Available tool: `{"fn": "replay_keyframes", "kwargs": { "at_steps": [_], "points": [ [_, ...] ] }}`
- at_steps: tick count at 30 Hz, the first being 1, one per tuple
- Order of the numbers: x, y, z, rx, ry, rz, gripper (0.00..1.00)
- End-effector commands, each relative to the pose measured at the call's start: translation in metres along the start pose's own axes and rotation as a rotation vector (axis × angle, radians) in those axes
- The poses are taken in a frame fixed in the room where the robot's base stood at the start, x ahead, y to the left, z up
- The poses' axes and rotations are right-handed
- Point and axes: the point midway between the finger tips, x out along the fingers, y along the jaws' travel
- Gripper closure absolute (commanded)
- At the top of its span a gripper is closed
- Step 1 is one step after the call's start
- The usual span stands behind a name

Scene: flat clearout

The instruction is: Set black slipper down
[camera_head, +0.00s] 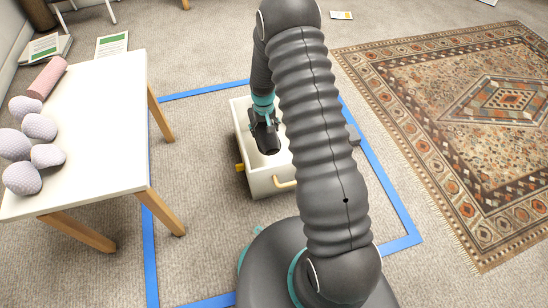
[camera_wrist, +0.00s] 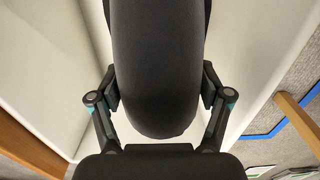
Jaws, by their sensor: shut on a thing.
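The black slipper (camera_wrist: 158,85) is between the two fingers of my gripper (camera_wrist: 160,95) in the wrist view, with a finger against each side. In the head view the slipper (camera_head: 268,143) hangs below my gripper (camera_head: 265,122), within the outline of a cream crate (camera_head: 262,184). The wrist view shows pale crate walls (camera_wrist: 50,60) on both sides of the slipper. I cannot tell whether the slipper touches the crate floor. My arm hides the right part of the crate.
A white table (camera_head: 95,120) with several lilac knobbly balls (camera_head: 22,178) and a pink roller (camera_head: 47,77) stands at left. Blue tape (camera_head: 150,230) outlines the floor around the crate. A patterned rug (camera_head: 460,120) lies at right.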

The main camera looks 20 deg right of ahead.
Motion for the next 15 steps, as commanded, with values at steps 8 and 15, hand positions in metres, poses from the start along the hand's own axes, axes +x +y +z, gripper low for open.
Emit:
{"fn": "replay_keyframes", "kwargs": {
  "at_steps": [8,15],
  "points": [
    [0.056,-0.006,0.020,0.026,-0.002,0.000,0.69],
    [0.096,-0.007,0.021,0.027,-0.002,0.000,0.69]
  ]
}}
